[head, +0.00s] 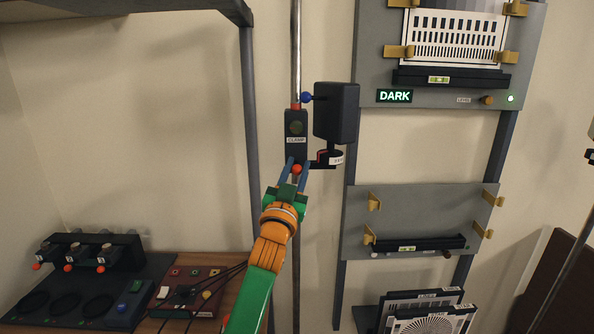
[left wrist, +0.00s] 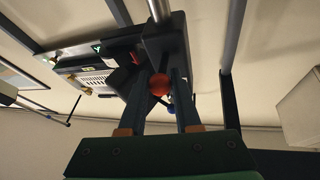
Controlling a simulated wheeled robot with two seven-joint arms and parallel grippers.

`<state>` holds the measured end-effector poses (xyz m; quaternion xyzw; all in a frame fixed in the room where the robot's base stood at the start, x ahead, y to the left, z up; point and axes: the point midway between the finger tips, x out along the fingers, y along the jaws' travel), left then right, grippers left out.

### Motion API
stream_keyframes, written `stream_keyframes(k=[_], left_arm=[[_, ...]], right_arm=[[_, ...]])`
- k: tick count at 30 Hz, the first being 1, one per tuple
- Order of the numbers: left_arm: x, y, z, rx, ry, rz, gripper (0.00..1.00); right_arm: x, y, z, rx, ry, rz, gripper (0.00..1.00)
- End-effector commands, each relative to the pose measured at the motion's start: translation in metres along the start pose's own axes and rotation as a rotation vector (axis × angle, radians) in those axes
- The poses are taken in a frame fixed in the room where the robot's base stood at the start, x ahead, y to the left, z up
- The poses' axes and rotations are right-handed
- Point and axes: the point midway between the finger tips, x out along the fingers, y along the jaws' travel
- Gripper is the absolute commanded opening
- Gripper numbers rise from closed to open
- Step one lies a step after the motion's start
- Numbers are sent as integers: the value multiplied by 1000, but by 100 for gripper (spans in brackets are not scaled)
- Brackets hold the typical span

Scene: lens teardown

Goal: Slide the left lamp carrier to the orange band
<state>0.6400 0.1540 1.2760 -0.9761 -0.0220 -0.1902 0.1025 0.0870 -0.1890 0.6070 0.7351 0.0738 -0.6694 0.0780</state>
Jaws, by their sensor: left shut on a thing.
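The left lamp carrier (head: 296,138) is a dark block marked CLAMP on an upright metal pole (head: 295,50). A black lamp head (head: 337,112) with a blue knob is joined to its right side. A red-orange band (head: 296,106) shows on the pole at the carrier's top edge; I cannot tell whether they touch. My left gripper (head: 297,171) is shut on the carrier's lower end, its fingers either side of an orange-red ball knob. The left wrist view shows this knob (left wrist: 159,85) between the fingers. My right gripper is not in view.
Grey wall panels (head: 440,215) with brass clips stand right of the pole; the upper one has a DARK sign (head: 394,96). A bench with a dark lens stand (head: 85,255) and a red control box (head: 188,290) is at lower left. Another pole (head: 560,268) is far right.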

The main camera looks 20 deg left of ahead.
Motion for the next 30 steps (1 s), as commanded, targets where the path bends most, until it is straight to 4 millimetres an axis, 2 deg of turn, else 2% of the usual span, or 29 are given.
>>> stream_keyframes(k=[1,2,4,5,16,27,30], left_arm=[[0,0,0,0,1,0,0],[0,0,0,0,1,0,40],[0,0,0,0,0,0,59],[0,0,0,0,0,0,61],[-6,0,1,1,2,-1,61],[-60,1,4,1,1,0,61],[-69,0,2,0,1,0,61]], right_arm=[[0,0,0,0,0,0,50],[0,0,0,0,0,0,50],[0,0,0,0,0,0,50],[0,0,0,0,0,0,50],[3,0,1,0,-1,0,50],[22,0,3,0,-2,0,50],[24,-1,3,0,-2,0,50]])
